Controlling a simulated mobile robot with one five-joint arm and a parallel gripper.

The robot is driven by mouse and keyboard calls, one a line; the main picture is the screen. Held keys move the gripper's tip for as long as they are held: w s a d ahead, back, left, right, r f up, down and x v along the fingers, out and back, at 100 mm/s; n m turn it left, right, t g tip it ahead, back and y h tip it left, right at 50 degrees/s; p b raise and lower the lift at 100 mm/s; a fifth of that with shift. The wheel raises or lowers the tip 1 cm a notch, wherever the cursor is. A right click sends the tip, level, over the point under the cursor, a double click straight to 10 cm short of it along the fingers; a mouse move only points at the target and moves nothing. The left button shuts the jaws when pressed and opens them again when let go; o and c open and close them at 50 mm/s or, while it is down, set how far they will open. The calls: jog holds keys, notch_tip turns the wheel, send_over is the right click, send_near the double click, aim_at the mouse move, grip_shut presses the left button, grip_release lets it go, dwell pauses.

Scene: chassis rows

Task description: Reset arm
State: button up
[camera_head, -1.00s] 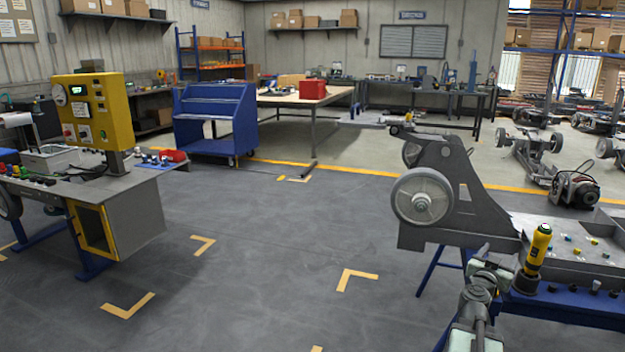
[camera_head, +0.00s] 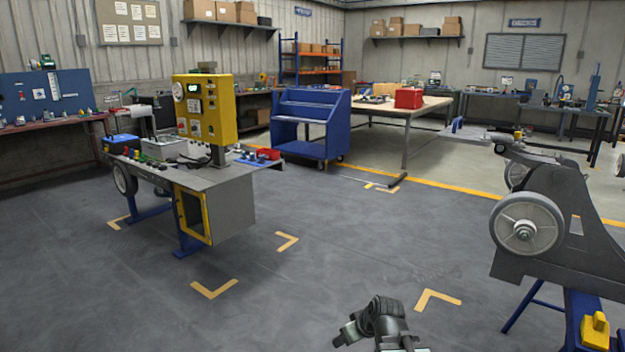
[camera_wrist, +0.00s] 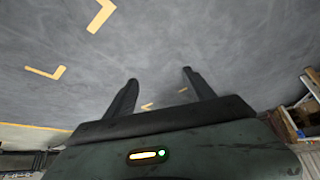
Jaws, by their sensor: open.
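My gripper (camera_wrist: 159,80) shows in the wrist view with its two dark fingers spread apart. Nothing is between them except grey floor and yellow floor marks farther off. In the head view, my arm (camera_head: 382,322) shows at the bottom centre, folded and low in the frame, over open floor. The fingers cannot be made out clearly there. My arm appears apart from the benches on both sides.
A workbench with a yellow control box (camera_head: 207,108) stands at left. A grey chassis part with a large wheel (camera_head: 526,224) is on a blue stand at right, with a yellow object (camera_head: 595,331) in front. A blue cart (camera_head: 310,126) stands behind. The middle floor is clear.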

jog(key=s+d+f+m+g+h, duration=0.35)
jog(key=s+d+m+g, duration=0.2)
jog(key=s, duration=0.55)
notch_tip(320, 180, up, 32)
jog(key=p, duration=3.2)
jog(key=shift+s+d, duration=0.15)
jog(key=shift+d, duration=0.1)
jog(key=shift+y, duration=0.25)
